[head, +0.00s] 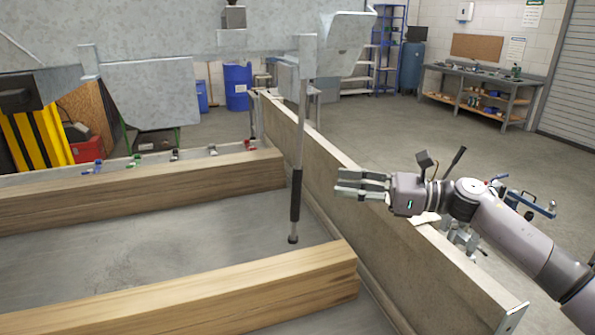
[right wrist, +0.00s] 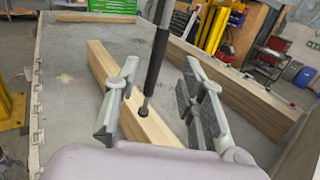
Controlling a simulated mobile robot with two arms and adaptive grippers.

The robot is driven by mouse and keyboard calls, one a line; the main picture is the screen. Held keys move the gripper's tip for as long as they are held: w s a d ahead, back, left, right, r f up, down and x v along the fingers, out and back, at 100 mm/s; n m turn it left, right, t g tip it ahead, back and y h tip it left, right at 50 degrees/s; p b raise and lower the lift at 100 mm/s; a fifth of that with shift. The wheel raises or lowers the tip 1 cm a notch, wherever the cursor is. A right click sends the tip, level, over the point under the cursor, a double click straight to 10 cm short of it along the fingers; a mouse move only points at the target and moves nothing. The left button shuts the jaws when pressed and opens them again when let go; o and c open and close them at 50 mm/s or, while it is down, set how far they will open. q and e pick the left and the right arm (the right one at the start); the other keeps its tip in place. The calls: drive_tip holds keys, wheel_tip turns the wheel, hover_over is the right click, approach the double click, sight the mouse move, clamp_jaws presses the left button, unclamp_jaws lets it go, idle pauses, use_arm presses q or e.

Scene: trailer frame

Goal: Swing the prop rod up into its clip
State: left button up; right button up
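The prop rod (head: 301,125) hangs nearly upright from a grey bracket under the raised metal body. It is thin and grey, with a black grip (head: 295,195) and a small dark foot near the trailer floor. My right gripper (head: 362,184) is right of the grip at about its height, apart from it, fingers pointing left. In the right wrist view the gripper (right wrist: 160,108) is open and empty. The rod's black grip (right wrist: 156,60) shows beyond the fingers, in line with the gap between them. I cannot make out the clip. My left gripper is out of view.
Two wooden beams (head: 140,190) (head: 220,290) lie across the bed. The side board (head: 400,235) runs beneath my right gripper. The raised metal body (head: 150,85) is overhead at the left. A workbench (head: 480,88) stands at the back right, with open floor before it.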

sight(301, 180)
drive_tip(key=p+x, duration=0.3)
drive_tip(key=x, duration=0.7)
drive_tip(key=shift+s, duration=0.1)
drive_tip(key=shift+a+p, duration=0.35)
drive_tip(key=shift+a, duration=0.05)
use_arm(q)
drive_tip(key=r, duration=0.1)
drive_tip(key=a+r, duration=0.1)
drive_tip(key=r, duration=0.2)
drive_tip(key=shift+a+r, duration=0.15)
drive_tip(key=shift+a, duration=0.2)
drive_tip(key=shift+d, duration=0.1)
use_arm(e)
drive_tip(key=shift+c, duration=1.3)
clamp_jaws()
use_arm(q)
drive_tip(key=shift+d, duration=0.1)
